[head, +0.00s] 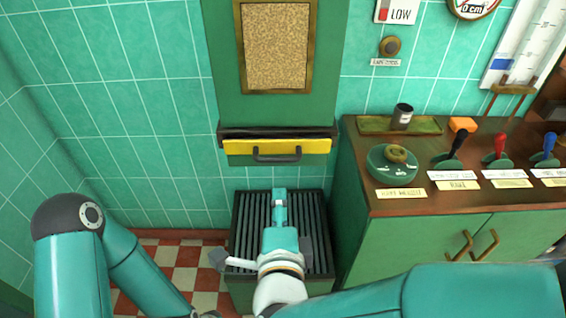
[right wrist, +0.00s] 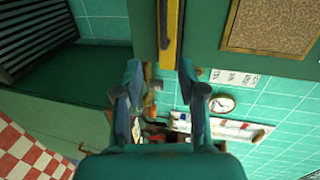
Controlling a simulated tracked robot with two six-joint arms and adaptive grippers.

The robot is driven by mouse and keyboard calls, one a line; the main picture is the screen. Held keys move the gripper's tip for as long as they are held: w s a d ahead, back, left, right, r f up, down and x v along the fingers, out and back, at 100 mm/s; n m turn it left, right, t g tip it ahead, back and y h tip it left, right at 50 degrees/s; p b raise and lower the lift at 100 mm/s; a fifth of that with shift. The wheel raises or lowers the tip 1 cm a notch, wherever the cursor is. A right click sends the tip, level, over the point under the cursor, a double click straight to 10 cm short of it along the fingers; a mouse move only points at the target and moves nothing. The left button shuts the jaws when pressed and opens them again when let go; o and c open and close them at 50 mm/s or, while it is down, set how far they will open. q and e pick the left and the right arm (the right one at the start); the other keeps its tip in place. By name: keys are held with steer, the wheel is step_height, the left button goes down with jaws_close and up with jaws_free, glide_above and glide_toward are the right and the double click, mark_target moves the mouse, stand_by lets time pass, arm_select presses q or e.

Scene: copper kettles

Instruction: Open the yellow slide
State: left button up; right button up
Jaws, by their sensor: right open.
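The yellow slide (head: 277,147) is a flat yellow strip across the bottom of the green wall box (head: 225,70), with a dark bar handle (head: 277,155) on its front. In the right wrist view the slide (right wrist: 174,40) and its handle (right wrist: 165,25) run upright at the top middle. My right gripper (head: 279,198) is below the handle and in front of the slatted bin, apart from the slide. In the right wrist view its two fingers (right wrist: 161,78) are spread and empty, with the handle ahead of the gap.
A dark slatted bin (head: 245,215) stands below the slide. To the right is a green cabinet (head: 400,245) with a wooden top, holding a cup (head: 402,115), a round green dish (head: 378,170) and several levers. Between slide and bin is free room.

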mark_target(279, 160)
steer(key=p+x, duration=0.1)
steer(key=x, duration=0.4)
steer(key=p+x, duration=0.1)
steer(key=x, duration=0.5)
steer(key=p+x, duration=0.1)
steer(key=x, duration=0.4)
steer(key=shift+w+r+p, duration=0.3)
steer(key=shift+p, duration=0.05)
jaws_close()
steer(key=shift+f, duration=0.1)
